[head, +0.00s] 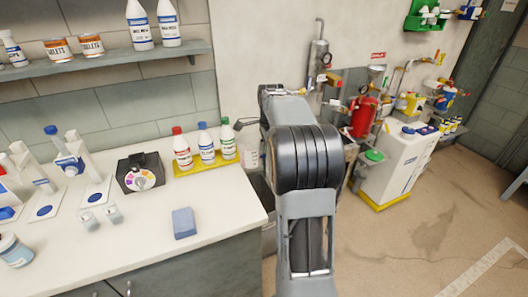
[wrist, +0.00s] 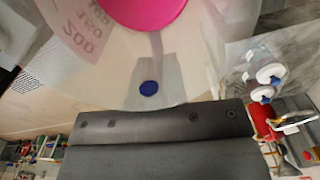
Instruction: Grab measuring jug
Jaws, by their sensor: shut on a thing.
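The measuring jug (wrist: 100,70) is clear, with pink contents and printed marks such as 200 and 150. It fills much of the wrist view, close against the dark front of my gripper (wrist: 150,105). My gripper is shut on the jug. In the head view the jug (head: 248,148) shows as a pale, see-through shape just left of my arm, beside the counter's back right end. My arm hides part of it there, and most of my gripper. A blue disc (wrist: 149,88) shows through the jug in the wrist view.
The white counter (head: 225,195) holds a yellow tray (head: 185,170) with several capped bottles, a dark dial device (head: 140,172) and a blue block (head: 184,222). A shelf (head: 110,60) runs above. A red cylinder (head: 362,117) and white cabinet (head: 402,163) stand right. Floor at lower right is clear.

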